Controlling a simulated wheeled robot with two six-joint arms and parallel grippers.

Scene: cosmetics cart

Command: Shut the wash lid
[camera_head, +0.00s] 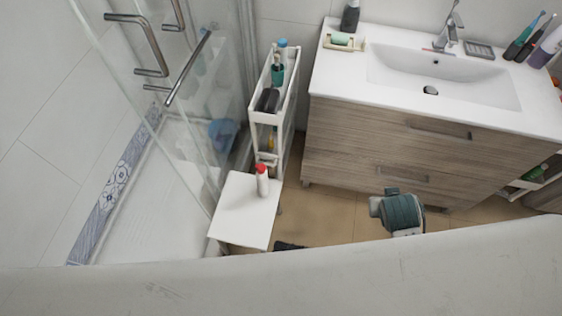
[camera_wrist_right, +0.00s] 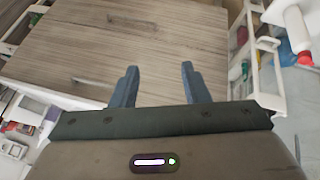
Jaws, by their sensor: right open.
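A white bottle with a red top (camera_head: 262,180) stands upright on a small white stool (camera_head: 240,222) in the head view. I take it for the wash; whether its lid is open I cannot tell. It also shows at the upper right of the right wrist view, where the white bottle (camera_wrist_right: 297,30) appears upside down. My right gripper (camera_wrist_right: 158,84) is open and empty, its two blue fingers facing the wooden cabinet front. In the head view my right gripper (camera_head: 402,212) is right of the stool, apart from the bottle. My left gripper is not in view.
A wooden vanity (camera_head: 385,145) with a white sink stands behind the right gripper. A narrow white cart (camera_head: 262,118) with toiletries stands behind the stool. A glass shower door (camera_head: 150,100) is at left. Floor shows between stool and right gripper.

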